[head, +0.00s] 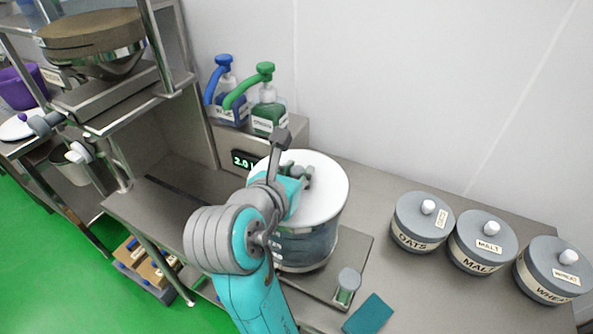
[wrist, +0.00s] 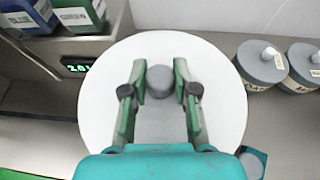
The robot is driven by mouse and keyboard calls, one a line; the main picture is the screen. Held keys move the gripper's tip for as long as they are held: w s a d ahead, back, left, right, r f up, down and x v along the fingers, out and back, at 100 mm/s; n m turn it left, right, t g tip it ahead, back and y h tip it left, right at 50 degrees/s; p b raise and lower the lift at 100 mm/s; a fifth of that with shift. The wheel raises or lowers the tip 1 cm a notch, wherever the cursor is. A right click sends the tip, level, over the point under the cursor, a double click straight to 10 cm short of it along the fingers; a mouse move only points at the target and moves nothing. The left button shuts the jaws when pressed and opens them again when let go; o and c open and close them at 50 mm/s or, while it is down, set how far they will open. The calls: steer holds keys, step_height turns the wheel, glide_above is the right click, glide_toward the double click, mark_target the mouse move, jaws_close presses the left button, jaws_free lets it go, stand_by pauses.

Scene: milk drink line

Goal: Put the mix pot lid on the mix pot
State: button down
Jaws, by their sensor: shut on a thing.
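The mix pot lid (head: 328,188) is a wide white disc with a grey knob. It lies over the top of the mix pot (head: 308,247), a large clear-walled vessel with dark contents. The lid looks level and lined up with the pot; whether its rim fully touches the pot I cannot tell. My gripper (head: 296,174) is shut on the lid's knob, which shows between the two fingers in the wrist view (wrist: 160,82). In that view the lid (wrist: 220,105) hides the pot beneath it.
The pot stands on a scale plate (head: 352,250) with a display (head: 245,160). Blue (head: 228,107) and green (head: 268,112) pump bottles stand behind. Lidded canisters of oats (head: 420,222), malt (head: 482,243) and wheat (head: 552,270) are at right. A small jar (head: 346,287) and teal cloth (head: 368,314) lie in front.

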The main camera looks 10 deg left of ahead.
steer(key=c, duration=0.9)
jaws_free()
steer(key=shift+f, duration=0.1)
steer(key=shift+s+r, duration=0.1)
steer(key=shift+r, duration=0.1)
steer(key=v, duration=1.1)
steer(key=shift+s+r, duration=0.25)
steer(key=shift+s, duration=0.05)
steer(key=shift+a, duration=0.1)
